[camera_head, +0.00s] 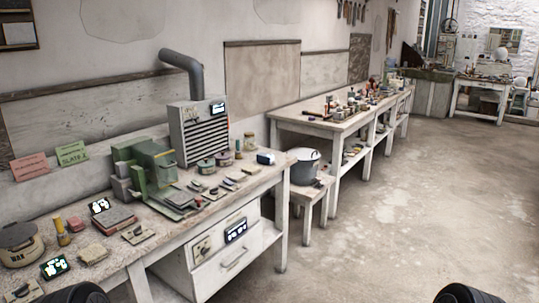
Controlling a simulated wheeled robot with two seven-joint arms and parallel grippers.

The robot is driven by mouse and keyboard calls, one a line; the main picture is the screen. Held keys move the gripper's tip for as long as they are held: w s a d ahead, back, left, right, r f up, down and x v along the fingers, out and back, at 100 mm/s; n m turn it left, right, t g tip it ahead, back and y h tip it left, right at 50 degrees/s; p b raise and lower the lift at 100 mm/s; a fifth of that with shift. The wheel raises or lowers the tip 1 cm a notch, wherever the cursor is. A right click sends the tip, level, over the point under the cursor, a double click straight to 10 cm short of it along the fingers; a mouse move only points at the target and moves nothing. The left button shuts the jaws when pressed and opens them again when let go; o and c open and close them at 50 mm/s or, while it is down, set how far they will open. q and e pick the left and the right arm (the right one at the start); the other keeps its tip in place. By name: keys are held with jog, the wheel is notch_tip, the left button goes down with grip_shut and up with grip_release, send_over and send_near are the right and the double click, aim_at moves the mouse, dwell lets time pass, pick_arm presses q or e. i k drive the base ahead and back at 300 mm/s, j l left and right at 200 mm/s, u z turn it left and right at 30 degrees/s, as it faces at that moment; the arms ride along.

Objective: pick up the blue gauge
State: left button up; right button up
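A small blue and white object (265,158), perhaps the blue gauge, lies near the right end of the near workbench (262,182). It is too small to make out for certain. Nothing touches it that I can see. Several dark devices with lit displays also show: one on the bench (100,205), one at the bench's front left (55,267) and one on the oven front (236,230).
A green machine (150,170) and a grey louvred box (198,132) stand at the back of the bench. A stool (310,196) bears a grey pot (304,168) beyond its right end. A second long bench (320,124) follows. The concrete floor (400,220) is clear.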

aim_at(262, 157)
jog(key=i+l, duration=0.25)
jog(key=i, duration=0.3)
jog(key=i+l, duration=0.2)
jog(key=i, duration=0.3)
jog(key=i+l, duration=0.25)
jog(key=i, duration=0.3)
jog(key=i+l, duration=0.2)
jog(key=i, duration=0.3)
jog(key=i+l, duration=0.25)
jog(key=i, duration=0.3)
jog(key=i+l, duration=0.2)
jog(key=i, duration=0.3)
